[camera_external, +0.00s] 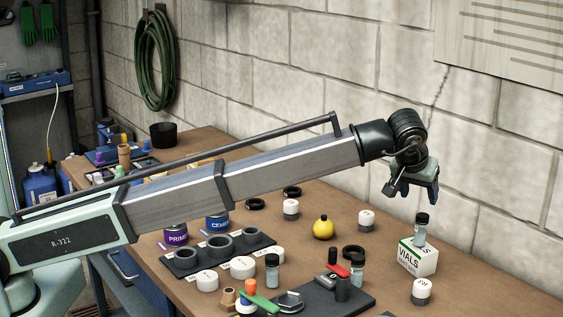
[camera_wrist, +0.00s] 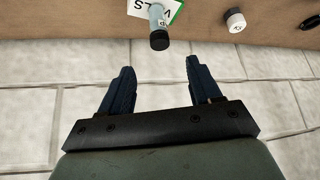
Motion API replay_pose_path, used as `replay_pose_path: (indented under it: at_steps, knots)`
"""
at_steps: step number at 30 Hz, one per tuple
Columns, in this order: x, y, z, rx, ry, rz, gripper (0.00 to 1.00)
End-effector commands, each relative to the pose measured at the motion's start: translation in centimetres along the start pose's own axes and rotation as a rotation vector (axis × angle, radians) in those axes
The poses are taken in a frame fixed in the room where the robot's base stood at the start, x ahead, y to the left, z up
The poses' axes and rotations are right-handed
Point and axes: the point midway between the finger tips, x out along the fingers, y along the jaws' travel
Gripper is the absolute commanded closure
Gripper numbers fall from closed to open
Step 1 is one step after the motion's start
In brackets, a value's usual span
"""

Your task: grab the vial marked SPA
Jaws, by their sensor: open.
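Several vials with dark caps are in the external view. One vial (camera_external: 421,230) stands upright on the white VIALS box (camera_external: 418,258) at the right. A second vial (camera_external: 272,272) stands at the front centre, and a third vial (camera_external: 358,270) stands beside the black mat. I cannot read SPA on any of them. My gripper (camera_external: 408,192) is open and empty, above and slightly left of the box. In the wrist view, my open fingers (camera_wrist: 160,67) point toward the boxed vial (camera_wrist: 159,32), which lies beyond the fingertips with clear space between.
White-and-black jars (camera_external: 421,292) stand around the box; one jar (camera_wrist: 236,19) shows in the wrist view. A yellow round bottle (camera_external: 323,228) and black rings (camera_external: 353,252) are left of it. The block wall (camera_external: 500,150) rises close behind my gripper.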

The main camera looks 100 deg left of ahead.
Motion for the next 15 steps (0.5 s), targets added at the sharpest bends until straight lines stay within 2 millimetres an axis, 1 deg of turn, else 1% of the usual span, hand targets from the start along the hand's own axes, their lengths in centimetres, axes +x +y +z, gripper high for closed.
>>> replay_pose_path:
  at_steps: [4,5,7,11,15]
  knots:
    - [0.0,-0.3,-0.3,-0.004,0.001,-0.001,0.37]
    - [-0.1,-0.7,-0.4,-0.008,0.003,-0.001,0.37]
    - [-0.4,-1.8,0.1,-0.011,0.004,0.000,0.37]
    - [-1.2,-5.5,2.9,-0.022,-0.009,0.019,0.37]
    - [-2.2,-9.0,7.3,0.000,-0.066,0.071,0.37]
